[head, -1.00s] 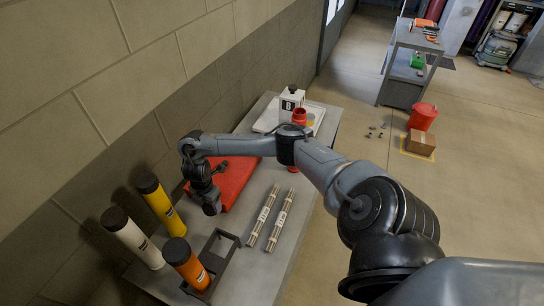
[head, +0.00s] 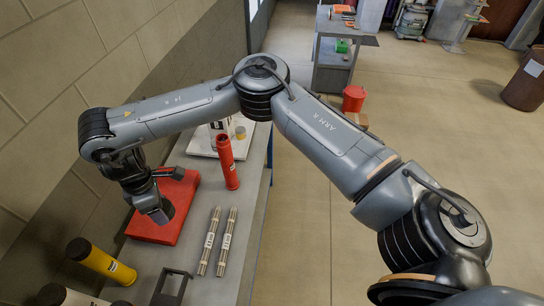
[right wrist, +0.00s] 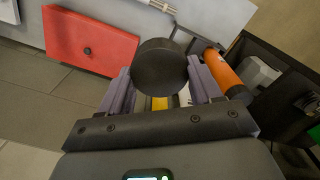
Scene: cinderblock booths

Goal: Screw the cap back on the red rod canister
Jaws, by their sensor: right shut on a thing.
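The red rod canister (head: 228,165) stands upright on the grey table, near the pale tray. Its red upper end shows no black cap. My right gripper (head: 159,211) is over the flat red slab, left of the canister and apart from it. In the right wrist view, its fingers (right wrist: 160,88) are shut on a round black cap (right wrist: 161,65). I cannot make out the cap clearly in the head view. Two silver rod bundles (head: 207,240) with white labels lie side by side on the table. My left gripper is not in view.
The red slab (head: 176,222) lies near the wall. A yellow canister (head: 103,262) with a black cap and a dark rack (head: 172,285) are at the near left. An orange canister (right wrist: 224,73) shows in the wrist view. The pale tray (head: 203,145) is behind my arm.

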